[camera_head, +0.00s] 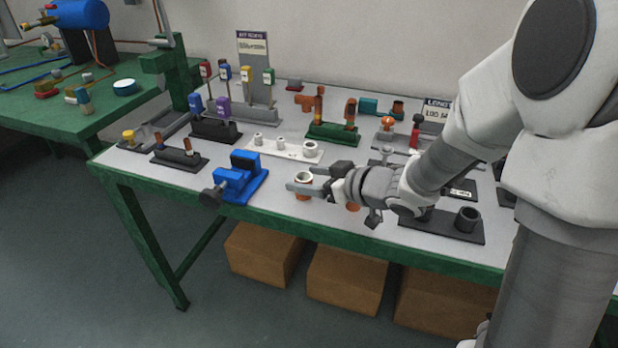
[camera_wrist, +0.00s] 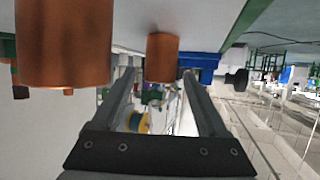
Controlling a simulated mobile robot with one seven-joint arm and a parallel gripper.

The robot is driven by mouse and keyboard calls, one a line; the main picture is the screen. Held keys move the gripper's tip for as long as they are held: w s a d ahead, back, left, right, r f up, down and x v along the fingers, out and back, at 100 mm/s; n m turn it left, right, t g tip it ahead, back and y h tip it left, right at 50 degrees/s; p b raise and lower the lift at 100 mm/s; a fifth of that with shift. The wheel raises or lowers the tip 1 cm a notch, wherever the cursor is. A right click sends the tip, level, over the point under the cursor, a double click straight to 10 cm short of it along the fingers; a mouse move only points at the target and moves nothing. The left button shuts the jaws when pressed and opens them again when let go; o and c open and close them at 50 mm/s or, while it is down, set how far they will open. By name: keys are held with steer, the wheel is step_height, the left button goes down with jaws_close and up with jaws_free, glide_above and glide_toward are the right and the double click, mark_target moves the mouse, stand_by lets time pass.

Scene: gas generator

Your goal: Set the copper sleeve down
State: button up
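A copper sleeve (camera_head: 303,196) with a pale ring-shaped top stands at the front of the white table top, right of the blue vise. My gripper (camera_head: 306,184) is low over the table at this sleeve, and its fingers partly hide it. In the wrist view, which looks upside down, my gripper (camera_wrist: 160,72) has its fingers apart. The copper sleeve (camera_wrist: 162,57) shows between the fingertips, with a gap on each side. I cannot tell how far it is inside them. A second copper piece (camera_wrist: 62,40) looms larger at left; it is partly hidden behind my wrist in the head view (camera_head: 352,207).
The blue vise (camera_head: 240,178) stands close on the left. A white block with pegs (camera_head: 285,149) lies behind. A dark base with a cup (camera_head: 440,225) is at the right. The table's green front edge (camera_head: 330,237) is near. Several tool stands fill the back.

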steer(key=shift+s+d+r+p, duration=0.15)
steer(key=shift+d+r+p, duration=0.15)
steer(key=shift+r, duration=0.1)
steer(key=p+v, duration=0.4)
steer(key=v, duration=0.7)
steer(key=shift+p, duration=0.35)
steer(key=shift+s+d+f, duration=0.1)
steer(key=shift+s, duration=0.05)
